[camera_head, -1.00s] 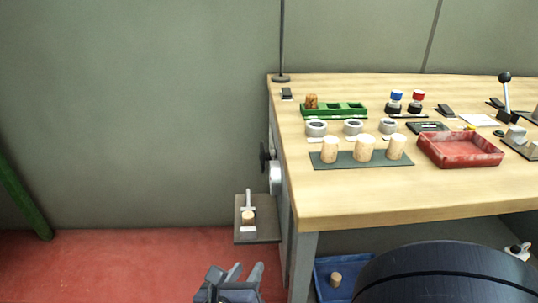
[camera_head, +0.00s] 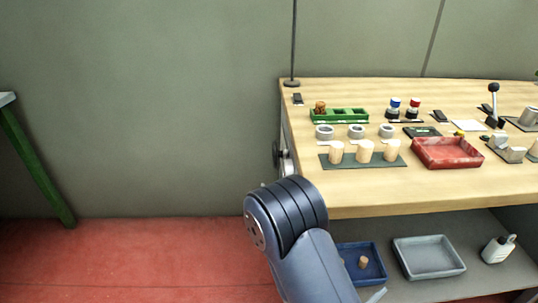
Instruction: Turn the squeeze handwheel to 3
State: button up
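The handwheel (camera_head: 276,154) is a small dark wheel on the left side of the workbench, seen nearly edge-on. A pale round part (camera_head: 288,166) sits beside it, partly behind my arm; no numbers can be read on it. My blue-grey arm rises in front of the bench's left front corner, just below the handwheel. My gripper's fingers cannot be made out in this view. The small side shelf below the wheel is hidden behind my arm.
The wooden bench (camera_head: 300,115) holds a green tray (camera_head: 352,117), several corks on a dark mat (camera_head: 325,161) and a red tray (camera_head: 418,160). A blue bin (camera_head: 345,250) and grey tray (camera_head: 402,264) sit below. The floor (camera_head: 120,255) at left is clear.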

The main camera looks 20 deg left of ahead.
aim_at(276, 154)
jog(key=j+z, duration=0.1)
jog(key=j, duration=0.3)
jog(key=k+j, duration=0.15)
jog(key=j, duration=0.25)
jog(key=j+z, duration=0.15)
jog(key=j, duration=0.25)
jog(key=k+j, duration=0.15)
jog(key=j, duration=0.2)
jog(key=j+z, duration=0.15)
jog(key=j, duration=0.25)
jog(key=i+j+z, duration=0.1)
jog(key=j, duration=0.2)
jog(key=i+j+z, duration=0.1)
jog(key=j, duration=0.25)
jog(key=i+j+z, duration=0.1)
jog(key=i+j, duration=0.15)
jog(key=i+j+z, duration=0.15)
jog(key=j, duration=0.3)
jog(key=i+j+z, duration=0.1)
jog(key=j, duration=0.25)
jog(key=i+j+z, duration=0.1)
jog(key=j, duration=0.25)
jog(key=i+j+z, duration=0.1)
jog(key=i, duration=0.25)
jog(key=i+j, duration=0.1)
jog(key=i, duration=0.25)
jog(key=l+z, duration=0.05)
